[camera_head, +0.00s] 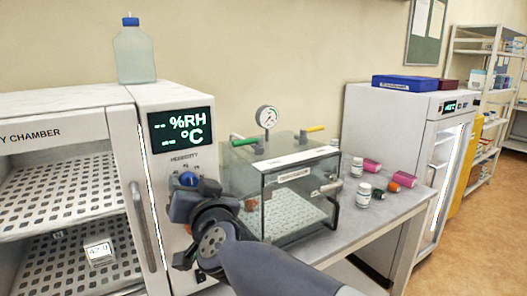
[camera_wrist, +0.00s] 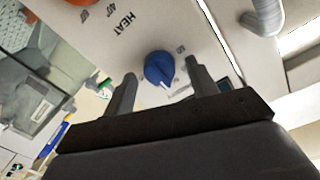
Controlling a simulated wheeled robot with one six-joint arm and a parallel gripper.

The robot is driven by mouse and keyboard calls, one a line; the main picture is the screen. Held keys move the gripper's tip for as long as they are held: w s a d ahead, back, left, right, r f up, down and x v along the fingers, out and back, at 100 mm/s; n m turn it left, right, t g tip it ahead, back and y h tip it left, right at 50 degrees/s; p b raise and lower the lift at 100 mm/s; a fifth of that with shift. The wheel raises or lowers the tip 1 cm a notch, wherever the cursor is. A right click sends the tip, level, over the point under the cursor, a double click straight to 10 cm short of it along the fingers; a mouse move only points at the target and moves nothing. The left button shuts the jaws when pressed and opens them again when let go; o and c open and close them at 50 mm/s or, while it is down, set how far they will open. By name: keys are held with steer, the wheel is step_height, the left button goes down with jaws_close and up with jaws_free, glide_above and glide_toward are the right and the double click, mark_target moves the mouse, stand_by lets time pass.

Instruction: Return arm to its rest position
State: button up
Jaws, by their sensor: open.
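My gripper (camera_wrist: 160,69) is open in the wrist view, with its two dark fingers apart on either side of a blue knob (camera_wrist: 159,67). The knob is on a white panel marked HEAT, and I cannot tell whether the fingers touch it. In the head view my arm reaches up from the bottom edge to the humidity chamber's front panel (camera_head: 150,190). There the blue knob (camera_head: 189,179) shows just above my dark wrist, which hides the lower panel and the fingertips.
A glass desiccator box (camera_head: 295,215) with a gauge stands close right of my arm on the bench (camera_head: 405,205). The chamber door handle (camera_head: 140,225) is at left. Open floor (camera_head: 485,220) lies far right.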

steer(key=shift+s+n, duration=0.25)
steer(key=shift+n, duration=0.95)
steer(key=p+v, duration=0.2)
steer(key=v, duration=0.7)
steer(key=shift+s+d, duration=0.2)
steer(key=shift+f, duration=0.15)
